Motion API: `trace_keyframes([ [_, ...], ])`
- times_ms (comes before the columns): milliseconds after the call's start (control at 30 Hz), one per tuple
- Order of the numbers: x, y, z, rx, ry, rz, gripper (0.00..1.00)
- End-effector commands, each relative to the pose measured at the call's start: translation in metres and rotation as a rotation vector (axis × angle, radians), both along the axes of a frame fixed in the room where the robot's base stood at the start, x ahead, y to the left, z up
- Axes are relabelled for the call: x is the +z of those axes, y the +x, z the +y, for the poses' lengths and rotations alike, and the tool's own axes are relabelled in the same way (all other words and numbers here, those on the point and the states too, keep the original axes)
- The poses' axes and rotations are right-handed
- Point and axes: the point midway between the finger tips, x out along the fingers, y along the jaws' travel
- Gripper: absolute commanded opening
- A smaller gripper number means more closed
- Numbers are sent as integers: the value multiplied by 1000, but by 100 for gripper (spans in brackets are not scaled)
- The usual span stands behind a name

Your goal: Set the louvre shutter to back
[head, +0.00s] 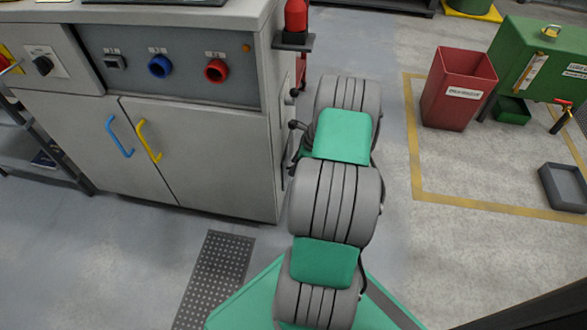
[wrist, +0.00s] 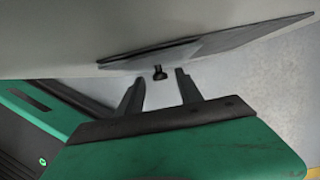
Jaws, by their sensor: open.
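In the wrist view a flat grey plate (wrist: 205,48), seen nearly edge-on, lies against a pale cabinet side; it appears to be the louvre shutter. A small black knob (wrist: 158,70) sticks out at its lower edge. My gripper (wrist: 159,78) is open, with one finger on each side of the knob in the picture. I cannot tell whether the fingers touch it or how deep it sits between them. In the head view my arm hides most of the cabinet's right side, and the shutter and gripper cannot be made out clearly.
The grey cabinet (head: 200,170) has blue (head: 119,136) and yellow (head: 149,141) door handles and a panel of knobs (head: 165,68). A red beacon (head: 295,18) sits at its right corner. A red bin (head: 457,90) and green tank (head: 540,60) stand right. Open floor lies between.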

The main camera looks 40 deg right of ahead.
Motion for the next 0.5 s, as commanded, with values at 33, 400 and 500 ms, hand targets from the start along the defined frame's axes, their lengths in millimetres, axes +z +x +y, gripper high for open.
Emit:
trace_keyframes([
  [33,-7,2,1,1,-1,-1,43],
  [400,-7,4,2,1,-1,-1,34],
  [500,-7,4,3,2,-2,-1,26],
])
